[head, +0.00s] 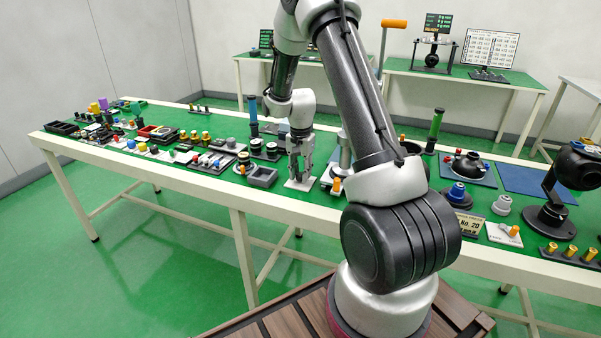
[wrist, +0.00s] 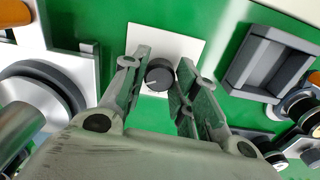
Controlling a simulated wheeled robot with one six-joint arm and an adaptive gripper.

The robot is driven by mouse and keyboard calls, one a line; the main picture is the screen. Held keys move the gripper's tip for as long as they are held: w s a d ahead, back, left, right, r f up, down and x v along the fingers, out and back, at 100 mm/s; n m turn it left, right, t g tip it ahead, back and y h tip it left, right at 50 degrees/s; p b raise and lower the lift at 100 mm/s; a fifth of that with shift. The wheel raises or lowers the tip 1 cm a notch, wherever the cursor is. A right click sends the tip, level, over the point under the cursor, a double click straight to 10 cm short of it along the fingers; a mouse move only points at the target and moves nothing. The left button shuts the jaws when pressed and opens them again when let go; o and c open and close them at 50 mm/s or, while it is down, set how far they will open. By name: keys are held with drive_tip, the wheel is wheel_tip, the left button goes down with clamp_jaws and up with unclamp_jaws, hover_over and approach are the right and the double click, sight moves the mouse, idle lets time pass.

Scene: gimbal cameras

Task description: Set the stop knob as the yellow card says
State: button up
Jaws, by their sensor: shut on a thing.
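The stop knob (wrist: 160,74) is a dark round knob on a white square plate (wrist: 185,40). A thin pale mark shows on its top, toward the lower left in the wrist view. My gripper (wrist: 158,80) is shut on the knob, one finger on each side. In the head view my gripper (head: 299,176) points straight down over the white plate (head: 298,185), and the knob is hidden behind the fingers. No plainly yellow card shows; a cream card (head: 468,222) with "No. 20" stands near the table's front edge, partly legible.
A grey open tray (wrist: 268,62) lies right of the plate in the wrist view, with dark round parts beside it. A pale fixture with a round disc (wrist: 38,92) stands to the left. Green table top (head: 150,170) carries many small parts; a blue mat (head: 535,183) is bare.

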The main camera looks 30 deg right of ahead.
sight(300, 174)
drive_tip(key=o, duration=1)
wheel_tip(300, 174, up, 12)
drive_tip(key=shift+r, duration=0.1)
